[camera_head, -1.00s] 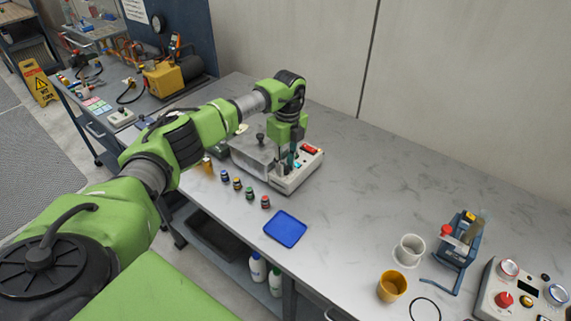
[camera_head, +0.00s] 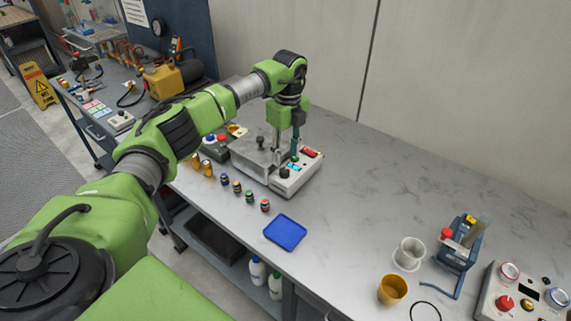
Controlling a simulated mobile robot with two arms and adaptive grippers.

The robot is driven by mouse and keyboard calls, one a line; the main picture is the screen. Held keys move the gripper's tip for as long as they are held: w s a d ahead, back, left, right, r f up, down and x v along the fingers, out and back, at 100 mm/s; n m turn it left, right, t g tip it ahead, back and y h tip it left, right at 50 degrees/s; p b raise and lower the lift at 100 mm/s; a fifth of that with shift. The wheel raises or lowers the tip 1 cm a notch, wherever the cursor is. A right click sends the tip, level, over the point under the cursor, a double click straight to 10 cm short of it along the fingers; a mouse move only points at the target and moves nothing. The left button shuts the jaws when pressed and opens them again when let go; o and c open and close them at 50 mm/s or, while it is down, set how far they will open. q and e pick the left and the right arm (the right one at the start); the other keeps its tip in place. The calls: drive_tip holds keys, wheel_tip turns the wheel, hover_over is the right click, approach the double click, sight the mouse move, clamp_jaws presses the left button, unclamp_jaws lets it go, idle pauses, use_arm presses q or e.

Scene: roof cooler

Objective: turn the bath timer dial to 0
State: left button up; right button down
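The bath (camera_head: 252,150) is a grey metal box with a lid and a black lid knob, on the grey bench left of centre. Its pale control panel (camera_head: 304,171) is at its right end, with a red display (camera_head: 309,153) and a small dark dial (camera_head: 284,172). The dial's setting is too small to read. My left gripper (camera_head: 286,154) points down above the panel. Its two fingers are spread with a gap between them, and nothing shows in the gap. The fingertips look apart from the dial. My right gripper is not in view.
Several small capped bottles (camera_head: 237,186) stand in front of the bath, near a blue tray (camera_head: 285,233). A white cup (camera_head: 409,253), a yellow cup (camera_head: 393,290) and a second control box (camera_head: 522,292) are at the right. The bench's middle right is clear.

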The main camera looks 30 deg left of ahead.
sight(286, 169)
use_arm(q)
wheel_tip(286, 169, up, 6)
drive_tip(key=shift+r, duration=0.2)
drive_tip(key=shift+f, duration=0.1)
idle(0.5)
